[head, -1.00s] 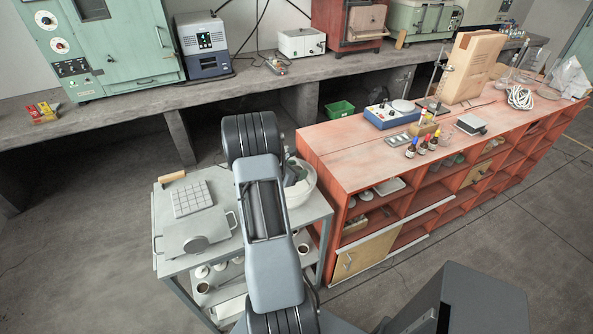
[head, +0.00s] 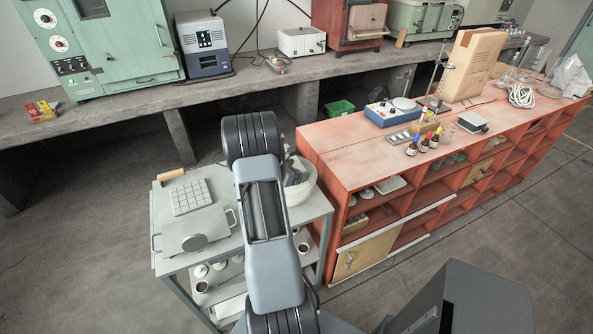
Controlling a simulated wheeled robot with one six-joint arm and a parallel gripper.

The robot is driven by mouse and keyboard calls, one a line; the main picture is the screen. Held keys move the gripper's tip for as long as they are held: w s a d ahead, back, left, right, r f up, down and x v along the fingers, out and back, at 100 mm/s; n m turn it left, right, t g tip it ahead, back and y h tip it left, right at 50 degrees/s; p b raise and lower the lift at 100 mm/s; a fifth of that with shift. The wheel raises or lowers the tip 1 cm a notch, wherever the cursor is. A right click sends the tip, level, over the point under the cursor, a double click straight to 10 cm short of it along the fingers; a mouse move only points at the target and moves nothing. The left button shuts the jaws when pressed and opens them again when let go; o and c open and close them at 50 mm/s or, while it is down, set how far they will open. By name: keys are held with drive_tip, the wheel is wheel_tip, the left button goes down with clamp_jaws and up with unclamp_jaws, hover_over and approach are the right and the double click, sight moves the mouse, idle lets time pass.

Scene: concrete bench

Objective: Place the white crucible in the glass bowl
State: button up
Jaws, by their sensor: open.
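My arm runs up the middle of the head view, over the grey cart. My gripper is not visible; the arm links hide that area. Small white crucible-like cups (head: 201,271) stand on the cart's lower shelf, and similar white pieces (head: 367,193) sit in the red bench's upper left compartment. I cannot tell which is the white crucible. A clear, shallow glass dish (head: 548,92), possibly the glass bowl, is at the far right of the red bench top.
The red bench (head: 345,155) carries dropper bottles (head: 424,144), a blue stirrer (head: 390,115) and a tan case (head: 473,68). Its near left top is clear.

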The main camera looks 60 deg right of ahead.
drive_tip(key=shift+r+p, duration=0.5)
drive_tip(key=shift+p, duration=0.05)
drive_tip(key=a+r+m+t+y, duration=0.3)
drive_tip(key=a+r+m+y, duration=0.1)
drive_tip(key=a, duration=1.1)
drive_tip(key=w+a+r+m+t+y+b, duration=0.1)
drive_tip(key=a+r+m+y, duration=0.3)
drive_tip(key=a, duration=1.2)
drive_tip(key=a+r+m+t+y, duration=0.4)
drive_tip(key=a+r, duration=0.3)
drive_tip(key=a, duration=0.8)
drive_tip(key=shift+w+a+r+m+t+y+b, duration=0.15)
drive_tip(key=shift+a+r+m+t+y+b, duration=0.2)
drive_tip(key=shift+m, duration=0.45)
